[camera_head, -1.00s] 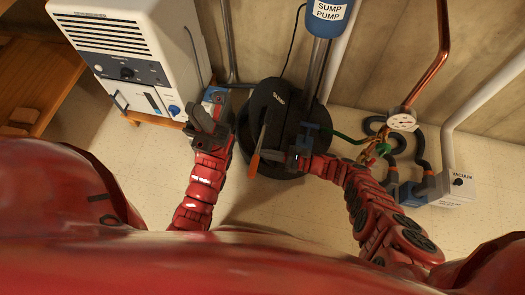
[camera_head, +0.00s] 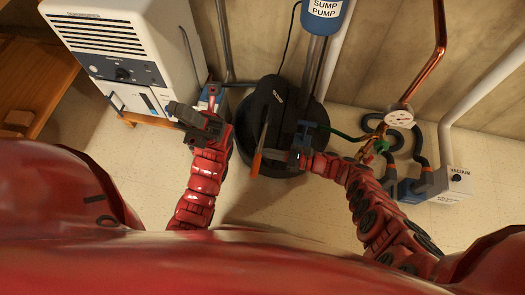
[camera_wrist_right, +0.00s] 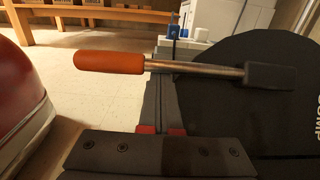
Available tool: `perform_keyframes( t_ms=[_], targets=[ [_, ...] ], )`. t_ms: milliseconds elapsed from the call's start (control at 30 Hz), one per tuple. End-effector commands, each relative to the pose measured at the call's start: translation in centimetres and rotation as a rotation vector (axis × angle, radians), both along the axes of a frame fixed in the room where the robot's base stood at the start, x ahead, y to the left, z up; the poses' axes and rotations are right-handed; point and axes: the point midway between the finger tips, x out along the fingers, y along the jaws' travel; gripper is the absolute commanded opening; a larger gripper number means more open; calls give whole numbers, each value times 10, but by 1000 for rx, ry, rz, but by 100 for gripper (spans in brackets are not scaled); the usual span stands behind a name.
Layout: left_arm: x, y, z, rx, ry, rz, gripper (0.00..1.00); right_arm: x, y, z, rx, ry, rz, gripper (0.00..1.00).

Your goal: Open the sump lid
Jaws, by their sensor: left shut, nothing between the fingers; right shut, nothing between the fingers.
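The round black sump lid (camera_head: 279,97) is on the floor in the middle of the head view, below the sump pump. The wrist view shows this orange grip (camera_wrist_right: 82,62), a metal rod and a dark far end over the lid (camera_wrist_right: 245,130). My right gripper (camera_head: 272,155) is shut and empty at the lever; its fingertips (camera_wrist_right: 161,75) meet the rod in the picture, but contact is unclear. My left gripper (camera_head: 178,112) is shut and empty, left of the lid.
A white dehumidifier (camera_head: 110,40) stands at the upper left beside a wooden bench (camera_head: 35,85). The blue sump pump (camera_head: 325,15) and its pipe rise behind the lid.

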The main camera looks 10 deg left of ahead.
Motion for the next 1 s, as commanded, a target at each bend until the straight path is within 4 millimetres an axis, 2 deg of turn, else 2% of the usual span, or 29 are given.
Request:
perform_keyframes(
  t_ms=[433, 700, 1000],
  targets=[
    [11, -6, -14, 43, 81, 22, 0, 0, -23, 7, 2, 1, -3, 0],
    [8, -4, -9, 29, 53, 16, 0, 1, -41, 5, -2, -2, -4, 0],
    [6, -3, -7, 24, 44, 12, 0, 0, -42, 4, -2, 0, -3, 0]
  ],
)
